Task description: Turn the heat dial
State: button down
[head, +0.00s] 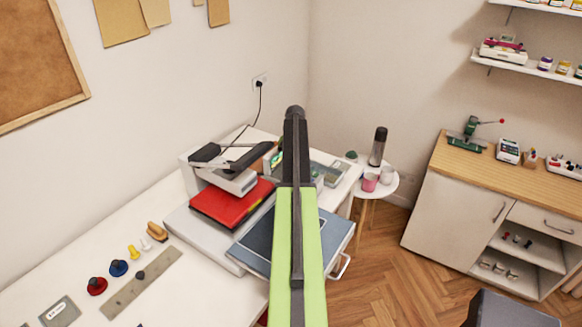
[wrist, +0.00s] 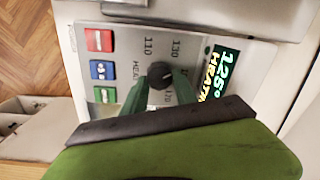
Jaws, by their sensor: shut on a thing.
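The heat dial (wrist: 160,72) is a round black knob on a light control panel (wrist: 130,45) in the wrist view. Numbers such as 110 and 130 are printed around it. My gripper (wrist: 161,79) has its two green fingers on either side of the knob and is shut on it. In the head view the heat press (head: 228,178) stands on the white table; my arm hides the dial and gripper there.
Red, blue and green buttons (wrist: 102,70) line the panel near the dial. A red pad (head: 230,205) lies on the press, with a dark blue board (head: 255,243) in front. A small round table (head: 382,189) with cups stands beyond.

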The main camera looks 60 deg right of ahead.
jog(key=m, duration=0.6)
jog(key=shift+s, duration=0.15)
dwell(0.4)
jog(key=c, duration=1)
grip_release()
jog(key=shift+o, duration=0.2)
notch_tip(320, 180, up, 17)
jog(key=s+p, duration=0.1)
jog(key=p, duration=1.6)
jog(key=shift+a+r, duration=0.15)
